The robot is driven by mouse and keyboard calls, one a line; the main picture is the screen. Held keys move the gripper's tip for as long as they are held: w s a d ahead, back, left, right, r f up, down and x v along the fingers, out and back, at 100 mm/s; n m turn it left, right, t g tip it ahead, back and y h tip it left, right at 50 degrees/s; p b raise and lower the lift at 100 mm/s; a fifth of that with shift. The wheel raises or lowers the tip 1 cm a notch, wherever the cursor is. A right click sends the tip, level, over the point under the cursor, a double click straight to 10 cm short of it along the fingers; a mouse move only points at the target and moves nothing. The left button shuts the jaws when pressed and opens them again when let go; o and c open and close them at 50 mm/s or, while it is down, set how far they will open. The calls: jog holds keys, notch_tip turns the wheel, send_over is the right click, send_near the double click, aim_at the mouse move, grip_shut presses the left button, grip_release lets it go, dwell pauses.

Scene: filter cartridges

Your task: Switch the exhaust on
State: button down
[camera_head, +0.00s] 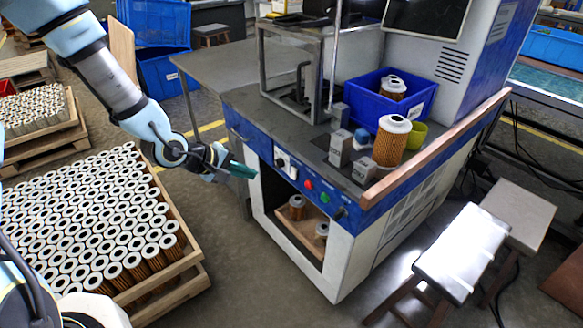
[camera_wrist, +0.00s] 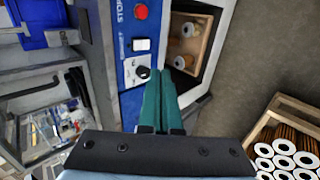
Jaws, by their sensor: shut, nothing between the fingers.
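The blue control panel (camera_head: 262,147) runs along the front of the white machine. Near its left end is a pale plate with a dark rotary knob (camera_head: 280,162), also seen in the wrist view (camera_wrist: 143,72). Beside it in the wrist view is a small white-and-black switch (camera_wrist: 141,44). Further along are a red button (camera_head: 308,184), a green button (camera_head: 325,197) and a dark knob (camera_head: 340,213). I cannot read which control is marked exhaust. My gripper (camera_head: 250,172), with teal fingers, is shut and empty. Its fingertips (camera_wrist: 160,72) appear beside the rotary knob, seemingly apart from it.
Below the panel is an open compartment with a wooden tray (camera_head: 300,233) of cartridges. A pallet crate (camera_head: 185,262) full of cartridges stands at left. A blue bin (camera_head: 360,101) and a large cartridge (camera_head: 392,140) stand on the machine top. A stool (camera_head: 462,250) is at right.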

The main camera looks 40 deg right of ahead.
jog(key=shift+s+d, duration=0.1)
jog(key=shift+d, duration=0.05)
jog(key=p, duration=0.4)
send_near(293, 173)
jog(key=shift+a+f+x, duration=0.55)
jog(key=shift+f+x, duration=0.05)
jog(key=shift+x, duration=2.95)
jog(key=shift+b, duration=0.3)
jog(key=shift+f, duration=0.15)
